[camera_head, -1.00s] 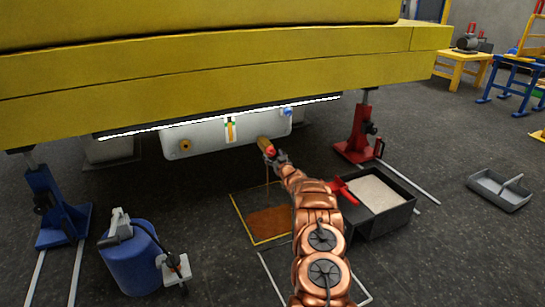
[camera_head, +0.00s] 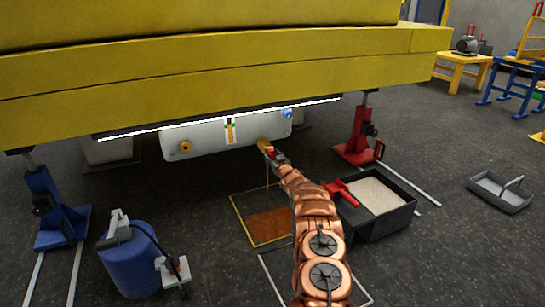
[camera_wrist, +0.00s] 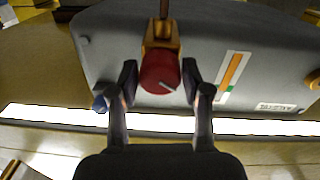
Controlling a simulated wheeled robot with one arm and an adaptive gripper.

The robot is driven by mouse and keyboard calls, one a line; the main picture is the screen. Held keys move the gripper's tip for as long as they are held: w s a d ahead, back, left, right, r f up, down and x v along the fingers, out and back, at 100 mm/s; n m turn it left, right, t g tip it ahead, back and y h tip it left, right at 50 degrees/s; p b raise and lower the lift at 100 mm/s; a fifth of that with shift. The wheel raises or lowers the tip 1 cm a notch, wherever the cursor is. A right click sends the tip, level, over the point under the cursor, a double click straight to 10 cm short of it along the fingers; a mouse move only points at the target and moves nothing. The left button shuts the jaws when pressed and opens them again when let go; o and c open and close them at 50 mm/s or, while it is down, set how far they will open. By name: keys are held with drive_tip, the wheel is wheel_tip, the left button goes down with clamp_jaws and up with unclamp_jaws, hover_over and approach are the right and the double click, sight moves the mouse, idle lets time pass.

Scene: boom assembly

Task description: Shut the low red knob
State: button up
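The low red knob (camera_wrist: 159,73) sits on a brass-coloured valve (camera_wrist: 161,36) at the tank's underside. In the wrist view a pale line crosses the knob's face at a slant. My gripper (camera_wrist: 160,84) has one finger on each side of the knob, with narrow gaps that make contact hard to judge. In the head view my gripper (camera_head: 271,154) is at the valve (camera_head: 263,144) and mostly hides the knob. A thin brown stream (camera_head: 267,172) runs from the valve to a brown puddle (camera_head: 270,222).
The grey tank (camera_head: 210,140) carries a second brass fitting (camera_head: 185,146), a blue fitting (camera_head: 287,113) and a striped gauge (camera_head: 230,130). The yellow boom (camera_head: 200,80) hangs low above. A red stand (camera_head: 357,145) and a dark sand box (camera_head: 385,228) stand to the right.

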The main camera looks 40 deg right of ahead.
drive_tip(key=c, duration=0.7)
drive_tip(key=shift+o, duration=0.2)
